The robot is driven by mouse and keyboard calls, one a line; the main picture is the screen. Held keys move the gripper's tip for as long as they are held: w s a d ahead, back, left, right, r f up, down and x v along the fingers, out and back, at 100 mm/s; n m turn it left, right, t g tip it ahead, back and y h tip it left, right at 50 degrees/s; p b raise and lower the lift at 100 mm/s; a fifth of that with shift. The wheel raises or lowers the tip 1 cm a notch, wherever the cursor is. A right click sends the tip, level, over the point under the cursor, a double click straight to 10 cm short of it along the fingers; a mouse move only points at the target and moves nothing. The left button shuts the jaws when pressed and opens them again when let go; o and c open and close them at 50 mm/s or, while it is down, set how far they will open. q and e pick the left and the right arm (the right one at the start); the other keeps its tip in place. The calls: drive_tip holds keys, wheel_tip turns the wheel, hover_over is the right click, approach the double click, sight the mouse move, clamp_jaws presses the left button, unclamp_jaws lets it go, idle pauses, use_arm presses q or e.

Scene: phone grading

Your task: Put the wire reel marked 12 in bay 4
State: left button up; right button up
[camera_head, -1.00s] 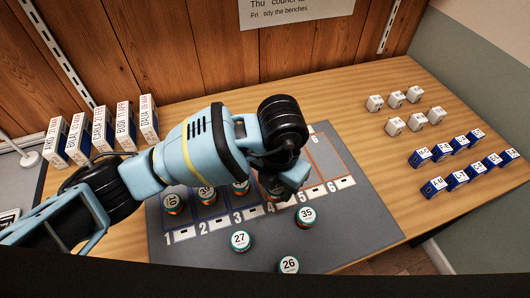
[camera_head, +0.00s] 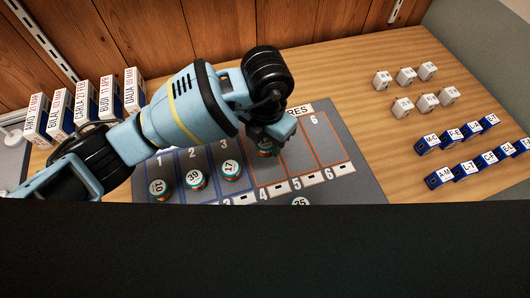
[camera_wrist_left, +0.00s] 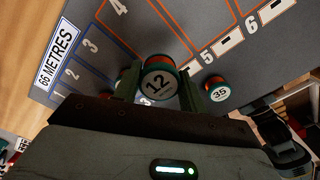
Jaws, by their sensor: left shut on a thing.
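My left gripper (camera_head: 268,140) is shut on the wire reel marked 12 (camera_wrist_left: 158,82), which has a white top and an orange and green side. The reel shows between the two fingers in the left wrist view. In the head view the gripper is over the far part of bay 4 (camera_head: 266,172), an orange-outlined lane on the grey mat, and hides most of the reel (camera_head: 265,151). I cannot tell whether the reel touches the mat. My right gripper is not in view.
Reels 10 (camera_head: 158,188), 39 (camera_head: 195,180) and 17 (camera_head: 231,170) stand in bays 1, 2 and 3. Reel 35 (camera_wrist_left: 217,90) stands near the front of the mat. Bays 5 and 6 look clear. White and blue boxes stand right; upright boxes stand left.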

sight(267, 141)
use_arm(q)
drive_tip(key=shift+f, duration=3.6)
drive_tip(key=shift+f, duration=0.15)
drive_tip(key=o, duration=1)
drive_tip(key=shift+c, duration=0.2)
wheel_tip(267, 141, up, 12)
drive_tip(key=shift+r+p, duration=0.2)
drive_tip(key=shift+p, duration=0.1)
